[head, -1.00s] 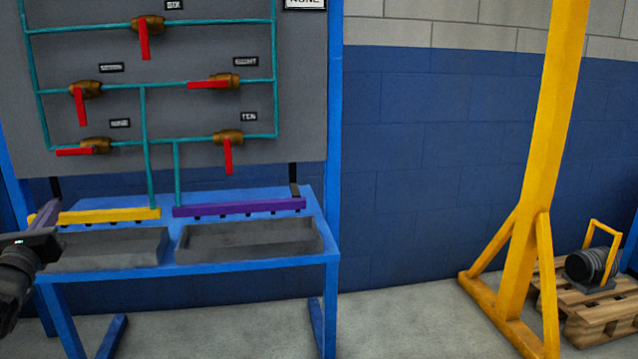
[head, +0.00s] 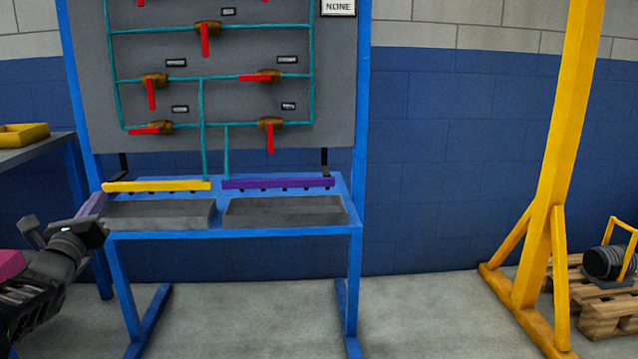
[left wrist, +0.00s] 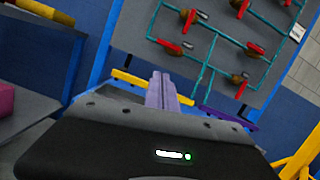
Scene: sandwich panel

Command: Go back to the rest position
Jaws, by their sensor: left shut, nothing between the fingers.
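My left gripper (head: 93,204) is at the left of the head view, in front of the bench's left end. Its pale purple fingers are together and empty. In the left wrist view the fingers (left wrist: 161,90) point toward the panel and touch nothing that I can see. The grey panel (head: 225,100) stands behind the blue bench (head: 260,232), with teal pipes and several red-handled valves such as this one (head: 270,134). My right gripper is in neither view.
A yellow bar (head: 157,186) and a purple bar (head: 278,183) lie along the bench's back, behind two grey trays (head: 285,220). A side table (head: 40,150) with a yellow tray (head: 22,134) is at left. A yellow post (head: 566,120) and a pallet (head: 605,312) stand right. Floor between is clear.

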